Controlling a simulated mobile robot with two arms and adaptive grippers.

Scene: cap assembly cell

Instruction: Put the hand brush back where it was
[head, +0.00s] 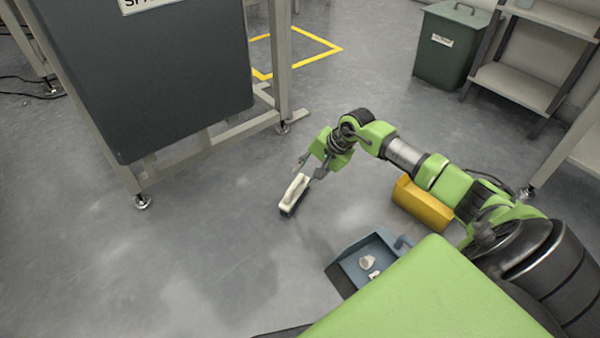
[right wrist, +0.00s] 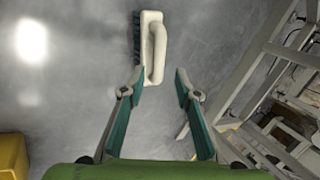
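The hand brush (head: 295,190) has a pale cream body and handle with dark bristles along one side. It is over the grey floor in the middle of the head view; whether it rests on the floor is hard to tell. In the right wrist view the brush (right wrist: 153,48) is just ahead of the fingers, its near end close to the left fingertip. My right gripper (head: 312,168) is at the brush's upper end. Its fingers (right wrist: 160,82) are spread wide, with a clear gap between the right fingertip and the brush. My left gripper is out of view.
A blue dustpan (head: 348,264) holding pale scraps lies near my body. A dark grey bin on a frame (head: 160,75) stands left, a green bin (head: 447,45) and shelves (head: 515,86) back right. Floor left of the brush is clear.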

